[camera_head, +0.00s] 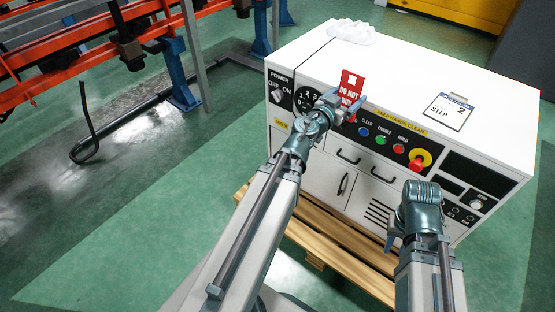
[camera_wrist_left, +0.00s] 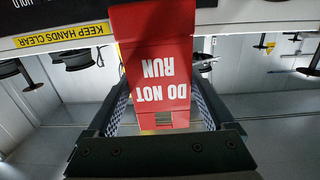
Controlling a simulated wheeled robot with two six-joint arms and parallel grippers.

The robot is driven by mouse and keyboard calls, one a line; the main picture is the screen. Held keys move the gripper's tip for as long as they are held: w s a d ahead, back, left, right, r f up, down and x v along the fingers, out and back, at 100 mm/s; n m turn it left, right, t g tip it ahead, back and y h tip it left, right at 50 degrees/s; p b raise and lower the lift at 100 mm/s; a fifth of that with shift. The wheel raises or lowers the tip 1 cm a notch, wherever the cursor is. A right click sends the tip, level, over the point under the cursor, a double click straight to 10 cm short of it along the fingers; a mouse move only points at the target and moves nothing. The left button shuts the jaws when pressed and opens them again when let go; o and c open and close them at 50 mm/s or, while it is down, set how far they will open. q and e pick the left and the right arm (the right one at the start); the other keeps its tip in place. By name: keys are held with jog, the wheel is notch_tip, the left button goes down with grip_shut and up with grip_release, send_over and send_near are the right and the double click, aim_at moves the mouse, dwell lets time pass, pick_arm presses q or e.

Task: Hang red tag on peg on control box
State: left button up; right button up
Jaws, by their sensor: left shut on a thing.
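The red tag (camera_head: 350,89) reads "DO NOT RUN" and stands at the front top edge of the white control box (camera_head: 440,75). My left gripper (camera_head: 347,108) is shut on the tag. In the left wrist view the tag (camera_wrist_left: 156,62) appears upside down between the two fingers (camera_wrist_left: 162,108), with a rectangular opening near its end. I cannot make out the peg; the tag, gripper and arm cover part of the front panel. My right gripper (camera_head: 392,240) is low in front of the box, and its fingers are too small to judge.
The box front has coloured buttons (camera_head: 381,140), a yellow-and-red emergency stop (camera_head: 418,160) and handles. A clipboard (camera_head: 448,110) and a crumpled white item (camera_head: 352,32) lie on top. A wooden pallet (camera_head: 318,240) is underneath. Orange racking (camera_head: 85,60) stands at the left.

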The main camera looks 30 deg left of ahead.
pick_arm(q)
jog(key=s+a+f+b, duration=0.2)
jog(key=a+f+b, duration=0.5)
jog(key=f, duration=0.2)
jog(key=s+a+f+g+b, duration=0.1)
jog(key=s+a+f+b, duration=0.1)
jog(key=a+f+b, duration=0.4)
jog(key=s+a+f+g+b, duration=0.1)
jog(key=s+a+f+b, duration=0.1)
jog(key=a+f+b, duration=0.5)
notch_tip(320, 180, down, 7)
jog(key=b, duration=0.3)
jog(key=shift+s+a+f+y, duration=0.15)
jog(key=shift+s+a+y, duration=0.05)
jog(key=shift+a+y, duration=0.2)
jog(key=shift+w, duration=0.1)
jog(key=b+x, duration=0.1)
jog(key=x, duration=0.8)
jog(key=shift+w+d+b, duration=0.15)
jog(key=shift+w+b, duration=0.25)
jog(key=o, duration=1.2)
jog(key=shift+c, duration=0.2)
